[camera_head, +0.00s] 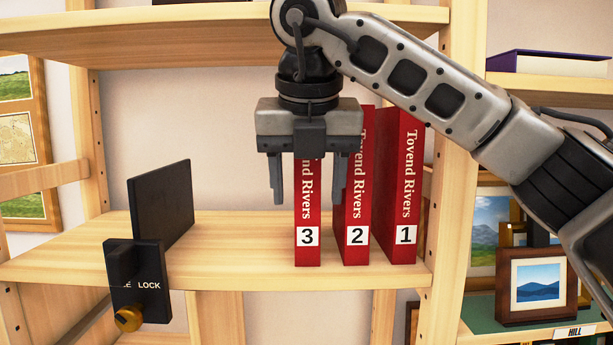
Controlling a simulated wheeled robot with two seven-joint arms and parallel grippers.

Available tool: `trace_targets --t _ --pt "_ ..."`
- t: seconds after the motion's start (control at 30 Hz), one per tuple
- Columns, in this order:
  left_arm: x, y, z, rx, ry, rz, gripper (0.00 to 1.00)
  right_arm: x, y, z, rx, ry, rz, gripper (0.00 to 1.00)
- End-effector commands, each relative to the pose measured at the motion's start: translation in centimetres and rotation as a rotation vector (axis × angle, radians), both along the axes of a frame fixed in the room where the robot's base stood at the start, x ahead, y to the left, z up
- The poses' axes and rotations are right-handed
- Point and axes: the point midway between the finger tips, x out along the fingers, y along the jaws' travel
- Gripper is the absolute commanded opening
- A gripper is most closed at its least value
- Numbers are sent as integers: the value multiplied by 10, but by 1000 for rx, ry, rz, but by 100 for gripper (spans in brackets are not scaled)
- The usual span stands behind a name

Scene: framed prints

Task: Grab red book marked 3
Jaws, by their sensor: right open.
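The red book marked 3 (307,207) stands upright on the wooden shelf, leftmost of three red books lettered "Tovend Rivers". My right gripper (307,190) points down in front of the books. Its jaws are open, one finger left of book 3 and the other to its right, overlapping book 2 in the picture. The gripper body hides the top of book 3. I cannot tell whether the fingers touch it. My left gripper is not in view.
The red books marked 2 (357,200) and 1 (405,190) stand to the right. A dark bookend plate (162,205) and a black lock block (138,275) are at the left. Shelf between plate and books is clear. An upper shelf (180,38) runs above.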

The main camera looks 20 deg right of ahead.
Motion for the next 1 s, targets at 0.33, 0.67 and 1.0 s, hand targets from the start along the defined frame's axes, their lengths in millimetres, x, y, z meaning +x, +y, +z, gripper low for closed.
trace_targets --t 0.33,0.67,1.0 --pt "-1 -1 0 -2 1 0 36 0 0 0 0 0 -1 0" --pt "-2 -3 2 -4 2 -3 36 0 0 4 1 -5 -1 0" --pt "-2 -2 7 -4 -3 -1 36 -5 12 17 0 -5 17 0"
